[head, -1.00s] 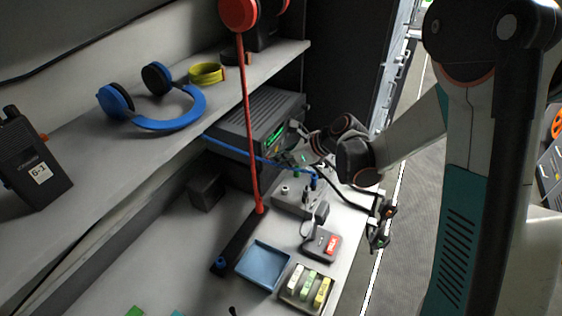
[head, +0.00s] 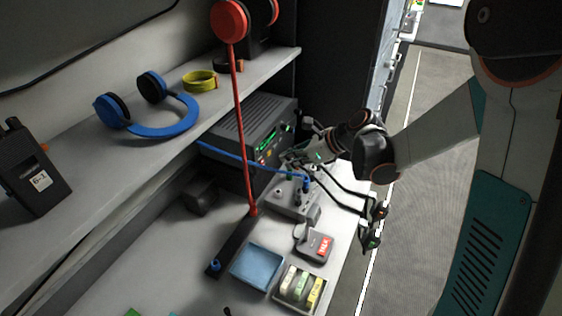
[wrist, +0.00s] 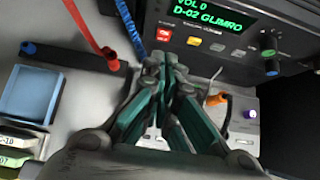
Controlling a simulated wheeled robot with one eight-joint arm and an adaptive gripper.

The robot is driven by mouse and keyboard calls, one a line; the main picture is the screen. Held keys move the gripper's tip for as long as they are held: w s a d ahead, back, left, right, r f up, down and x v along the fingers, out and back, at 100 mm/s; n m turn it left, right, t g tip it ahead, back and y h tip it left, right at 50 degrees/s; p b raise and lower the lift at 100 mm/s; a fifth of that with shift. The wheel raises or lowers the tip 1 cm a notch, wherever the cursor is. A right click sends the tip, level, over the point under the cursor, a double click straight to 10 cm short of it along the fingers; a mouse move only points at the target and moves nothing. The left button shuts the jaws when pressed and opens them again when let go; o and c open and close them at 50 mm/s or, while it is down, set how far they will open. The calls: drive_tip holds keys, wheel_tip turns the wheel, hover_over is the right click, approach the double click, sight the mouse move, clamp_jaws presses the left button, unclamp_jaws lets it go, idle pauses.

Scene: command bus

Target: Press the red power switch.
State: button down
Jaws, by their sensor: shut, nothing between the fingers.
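The red power switch (wrist: 165,33) is a small lit red button on the front panel of the dark radio unit (head: 232,128), below and left of its green display (wrist: 205,14). It shows small in the head view (head: 262,161). My gripper (wrist: 169,57) is shut and empty. In the wrist view its fingertips sit just below the red switch; I cannot tell whether they touch the panel. In the head view my gripper (head: 287,160) is in front of the radio's front face, close to it.
An orange-yellow button (wrist: 193,41) and knobs (wrist: 269,46) are right of the switch. A grey box with plugs (head: 294,201), a red cable (head: 241,130) and a blue cable (head: 228,153) are close by. A blue tray (head: 257,266) lies in front. Headphones (head: 160,131) rest on the shelf.

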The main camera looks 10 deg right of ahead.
drive_tip(key=v, duration=0.2)
drive_tip(key=p+v, duration=0.1)
drive_tip(key=v, duration=0.2)
drive_tip(key=shift+r, duration=0.6)
drive_tip(key=shift+f, duration=0.1)
drive_tip(key=shift+s+d+f+g+h+b, duration=0.1)
drive_tip(key=shift+d+f+g+h+b, duration=0.25)
drive_tip(key=shift+g+h+b, duration=0.4)
